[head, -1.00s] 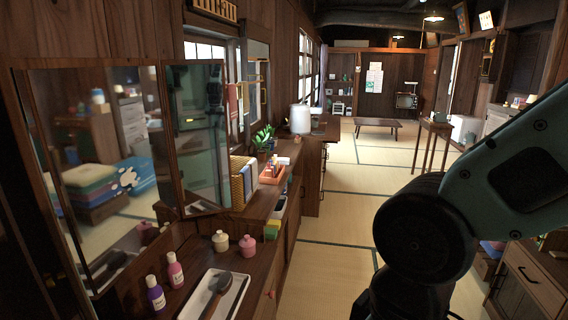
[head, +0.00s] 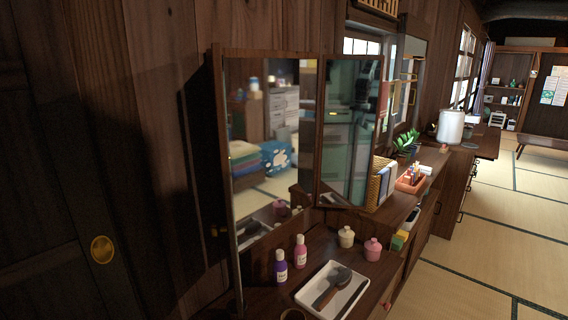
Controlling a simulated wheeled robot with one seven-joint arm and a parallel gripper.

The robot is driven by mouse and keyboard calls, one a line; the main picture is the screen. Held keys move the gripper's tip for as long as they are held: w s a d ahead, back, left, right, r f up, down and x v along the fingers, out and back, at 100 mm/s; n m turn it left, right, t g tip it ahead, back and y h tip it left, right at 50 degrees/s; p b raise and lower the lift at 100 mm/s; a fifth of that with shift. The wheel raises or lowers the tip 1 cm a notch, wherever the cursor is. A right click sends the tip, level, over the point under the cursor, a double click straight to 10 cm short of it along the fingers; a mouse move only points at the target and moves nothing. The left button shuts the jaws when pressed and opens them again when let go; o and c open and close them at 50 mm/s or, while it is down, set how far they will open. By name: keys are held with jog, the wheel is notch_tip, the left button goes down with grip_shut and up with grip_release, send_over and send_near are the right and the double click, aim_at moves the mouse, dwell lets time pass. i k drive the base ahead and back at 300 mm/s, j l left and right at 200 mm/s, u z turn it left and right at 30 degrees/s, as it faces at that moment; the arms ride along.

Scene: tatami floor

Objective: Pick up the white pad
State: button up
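I cannot make out a thing that is clearly a white pad. A white tray (head: 312,289) lies on the dresser top, with a dark hairbrush (head: 336,284) in it. A small stack of yellow and green blocks or sponges (head: 399,240) sits at the dresser's right edge, with a pale piece on top that is too small to tell. My gripper and arm are out of view.
The dresser carries a purple bottle (head: 281,268), a pink bottle (head: 300,252), a cream jar (head: 346,237) and a pink jar (head: 372,250). A folding mirror (head: 265,140) stands behind. A white lamp (head: 450,127) is further back. Tatami floor (head: 490,255) is clear at right.

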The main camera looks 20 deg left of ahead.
aim_at(427, 169)
jog(key=i+l+z, duration=0.2)
jog(key=i+z, duration=0.15)
jog(key=i, duration=0.3)
jog(key=i+l+z, duration=0.15)
jog(key=i+z, duration=0.2)
jog(key=i, duration=1.55)
jog(key=i+l+u, duration=0.1)
jog(key=i+u, duration=0.3)
jog(key=i+l+u, duration=0.2)
jog(key=i+u, duration=0.15)
jog(key=i+l+u, duration=0.6)
jog(key=u, duration=0.15)
jog(key=i+l+u, duration=0.2)
jog(key=l+u, duration=0.15)
jog(key=i+l+u, duration=0.1)
jog(key=l+u, duration=0.25)
jog(key=i+l+u, duration=0.1)
jog(key=l+u, duration=0.75)
jog(key=l, duration=0.4)
jog(key=i, duration=0.05)
